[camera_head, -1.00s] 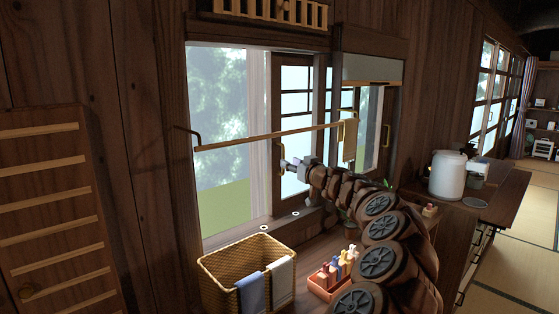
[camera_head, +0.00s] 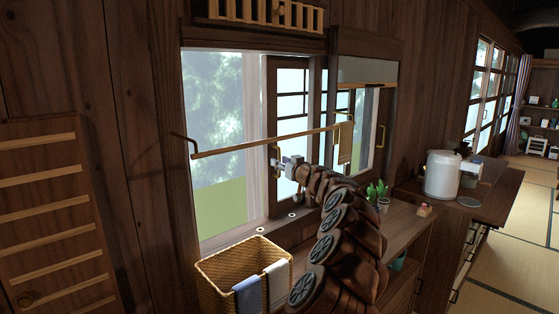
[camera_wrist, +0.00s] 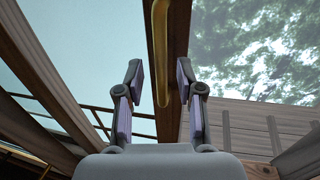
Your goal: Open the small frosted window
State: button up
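The small window has a dark wooden sash with pale frosted panes (camera_head: 293,104), standing right of a wide opening that shows trees and grass. A brass bar handle (camera_head: 276,159) is on the sash's left stile; it also shows as a long yellow bar in the wrist view (camera_wrist: 160,55). My gripper (camera_head: 281,161) is at the handle in the head view. In the wrist view my gripper (camera_wrist: 160,80) is open, with the handle lying between its two fingers and a gap on each side. I cannot tell the depth between fingertips and handle.
A wooden rod (camera_head: 270,139) crosses in front of the window above my gripper. A wicker basket (camera_head: 225,270) with cloths stands below left. Potted plants (camera_head: 378,193) and a white canister (camera_head: 442,175) stand to the right. Tatami floor (camera_head: 515,225) lies clear at far right.

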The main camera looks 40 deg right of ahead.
jog(key=shift+w+d+r, duration=0.1)
jog(key=shift+w, duration=0.5)
grip_shut()
dwell(0.5)
